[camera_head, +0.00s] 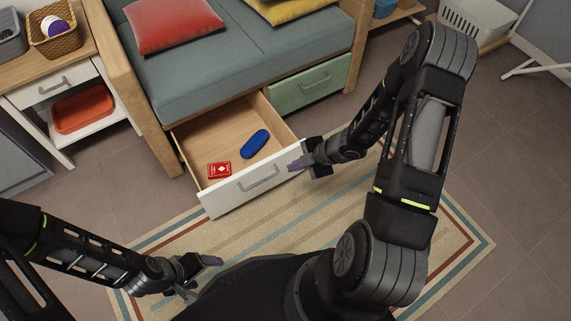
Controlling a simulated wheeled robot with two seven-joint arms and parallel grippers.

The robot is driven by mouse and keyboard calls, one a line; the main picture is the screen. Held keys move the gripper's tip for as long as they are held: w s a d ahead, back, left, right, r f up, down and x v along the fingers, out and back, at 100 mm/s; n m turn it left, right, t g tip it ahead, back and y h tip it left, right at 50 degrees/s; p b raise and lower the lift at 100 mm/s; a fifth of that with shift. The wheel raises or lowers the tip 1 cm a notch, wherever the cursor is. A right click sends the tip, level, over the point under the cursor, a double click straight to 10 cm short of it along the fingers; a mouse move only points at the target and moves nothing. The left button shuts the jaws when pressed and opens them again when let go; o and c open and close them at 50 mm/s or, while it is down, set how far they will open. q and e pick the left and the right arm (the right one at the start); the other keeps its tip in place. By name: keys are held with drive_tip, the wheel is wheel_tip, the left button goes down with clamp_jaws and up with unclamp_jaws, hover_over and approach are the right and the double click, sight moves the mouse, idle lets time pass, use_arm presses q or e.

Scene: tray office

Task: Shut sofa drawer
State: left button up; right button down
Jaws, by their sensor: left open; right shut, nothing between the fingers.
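The sofa drawer (216,202) with a white front and a grey bar handle (260,182) stands pulled out from under the grey-blue sofa (200,88). Inside it lie a red card box (219,170) and a blue oblong case (254,144). My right gripper (294,164) is shut and empty at the right end of the drawer front, close to its top edge. I cannot tell whether it touches the front. My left gripper (203,274) is open and empty, low over the rug, in front of and apart from the drawer.
A green-fronted drawer (308,85) beside it sits flush under the sofa. A striped rug (340,214) lies in front. A side table (52,90) with baskets and an orange tray (84,109) stands at left. A white basket (478,22) stands at back right. Floor at right is clear.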

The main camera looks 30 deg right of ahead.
drive_tip(key=b, duration=0.4)
approach(264, 167)
wheel_tip(264, 167, down, 4)
drive_tip(key=s+a, duration=0.2)
use_arm(q)
drive_tip(key=shift+w+a+f, duration=0.2)
drive_tip(key=shift+f, duration=0.5)
drive_tip(key=shift+w+a+f, duration=0.15)
drive_tip(key=shift+f, duration=0.6)
drive_tip(key=shift+w+a+f, duration=0.2)
drive_tip(key=shift+f, duration=0.5)
use_arm(e)
drive_tip(key=shift+w, duration=2)
